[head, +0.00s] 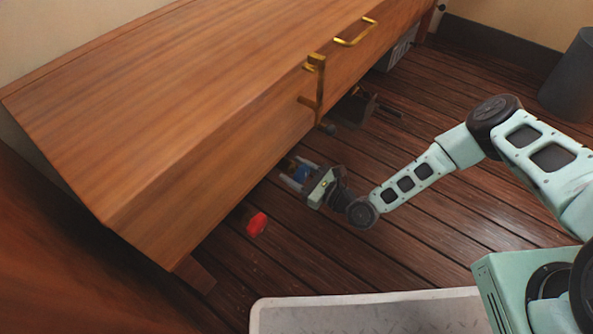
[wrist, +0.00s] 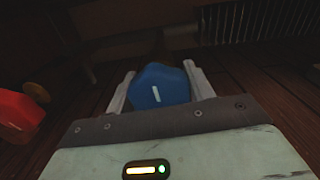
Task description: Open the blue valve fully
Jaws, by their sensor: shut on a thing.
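The blue valve (wrist: 158,88) is a rounded, faceted blue knob with a short white mark on its face. In the wrist view it sits between the two fingers of my gripper (wrist: 160,84), which is shut on it. In the head view the blue valve (head: 301,172) shows as a small blue patch between the fingers of my gripper (head: 293,175), low by the front of the wooden cabinet. The cabinet's overhang and the fingers hide part of it. The valve's stem is not visible.
A red knob (head: 257,224) stands left of my gripper; it also shows in the wrist view (wrist: 20,112). The wooden cabinet (head: 170,110) overhangs this spot, with brass handles (head: 356,32) on its front. A dark bin (head: 570,80) stands far right. Plank floor lies open in front.

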